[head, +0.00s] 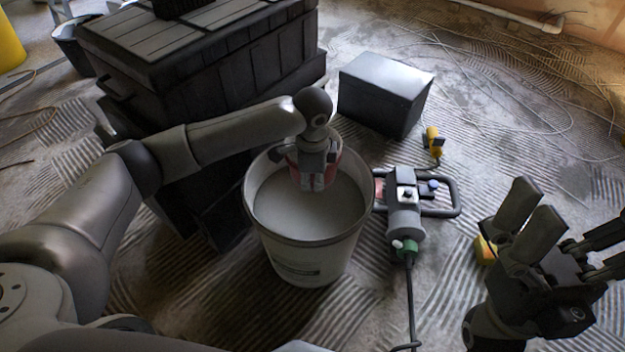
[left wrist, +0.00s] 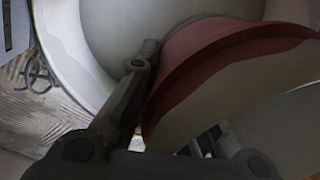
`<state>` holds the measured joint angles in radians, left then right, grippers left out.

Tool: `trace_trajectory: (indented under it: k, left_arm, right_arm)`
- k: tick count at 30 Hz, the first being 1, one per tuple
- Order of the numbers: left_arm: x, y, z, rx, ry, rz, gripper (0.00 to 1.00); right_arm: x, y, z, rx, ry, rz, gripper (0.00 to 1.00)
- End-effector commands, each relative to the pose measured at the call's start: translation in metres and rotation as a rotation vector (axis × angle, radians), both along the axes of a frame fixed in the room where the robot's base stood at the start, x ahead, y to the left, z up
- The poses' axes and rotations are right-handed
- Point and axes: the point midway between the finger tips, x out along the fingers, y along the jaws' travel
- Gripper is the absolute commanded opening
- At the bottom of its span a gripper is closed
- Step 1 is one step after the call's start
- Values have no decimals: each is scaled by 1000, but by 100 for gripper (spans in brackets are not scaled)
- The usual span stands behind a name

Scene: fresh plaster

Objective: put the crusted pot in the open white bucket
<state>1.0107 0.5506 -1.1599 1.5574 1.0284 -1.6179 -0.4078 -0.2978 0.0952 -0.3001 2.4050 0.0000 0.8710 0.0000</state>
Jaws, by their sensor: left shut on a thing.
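The open white bucket (head: 308,262) stands upright on the floor in the middle of the head view, with a pale grey surface inside. My left gripper (head: 317,180) is over the bucket's mouth, inside its far rim, and is shut on the crusted pot (head: 332,170). The pot is red and mostly hidden behind the gripper in the head view. In the left wrist view the pot (left wrist: 225,40) shows a red rim and a pale crust, with the bucket's wall behind it. My right gripper (head: 572,228) is open and empty at the right.
A dark slatted crate-like stack (head: 215,62) stands left of the bucket. A grey box (head: 385,92) stands behind it. A corded power tool (head: 405,215) lies close to the bucket's right. A small yellow item (head: 486,250) is by my right gripper.

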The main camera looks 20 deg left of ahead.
Motion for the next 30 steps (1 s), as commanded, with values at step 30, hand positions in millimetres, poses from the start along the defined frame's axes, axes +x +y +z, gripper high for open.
trace_trajectory:
  k: [30]
  left_arm:
    - [-2, -1, 36, -1, -3, -1, 34]
  right_arm:
    - [0, 0, 0, 0, 0, 0, 100]
